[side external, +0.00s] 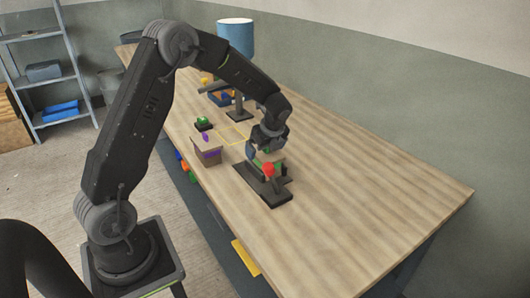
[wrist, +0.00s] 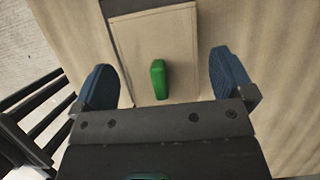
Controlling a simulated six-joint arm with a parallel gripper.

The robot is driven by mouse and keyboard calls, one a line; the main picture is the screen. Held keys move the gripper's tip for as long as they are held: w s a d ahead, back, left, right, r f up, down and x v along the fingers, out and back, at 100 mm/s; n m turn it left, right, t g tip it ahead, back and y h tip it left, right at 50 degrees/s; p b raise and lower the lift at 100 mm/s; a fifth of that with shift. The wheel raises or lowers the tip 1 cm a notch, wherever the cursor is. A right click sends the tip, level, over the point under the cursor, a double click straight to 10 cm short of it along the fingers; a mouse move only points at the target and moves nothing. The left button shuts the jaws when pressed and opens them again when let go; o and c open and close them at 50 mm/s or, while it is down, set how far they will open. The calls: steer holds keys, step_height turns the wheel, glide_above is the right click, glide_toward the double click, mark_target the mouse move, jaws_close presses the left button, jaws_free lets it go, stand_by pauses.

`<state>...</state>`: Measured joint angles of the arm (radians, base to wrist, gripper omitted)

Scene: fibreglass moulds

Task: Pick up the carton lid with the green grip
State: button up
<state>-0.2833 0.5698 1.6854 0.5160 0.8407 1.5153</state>
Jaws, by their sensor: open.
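The carton lid (wrist: 130,50) is a flat beige panel with a green grip (wrist: 158,80) standing up near its middle in the wrist view. My gripper (wrist: 166,88) is open, with one blue finger on each side of the green grip and a gap on both sides. In the side external view my gripper (side external: 266,153) points down over the lid, which sits at a dark fixture (side external: 275,192) and is largely hidden by the gripper.
A red knob (side external: 268,168) stands on the fixture just in front of my gripper. A brown carton with purple parts (side external: 207,153) and a dark piece with a green top (side external: 203,121) are to the left. A blue-shaded lamp (side external: 235,38) stands behind. The table's right side is clear.

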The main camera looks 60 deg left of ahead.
steer(key=shift+c, duration=0.5)
steer(key=c, duration=0.7)
steer(key=shift+r, duration=0.1)
steer(key=shift+c, duration=0.2)
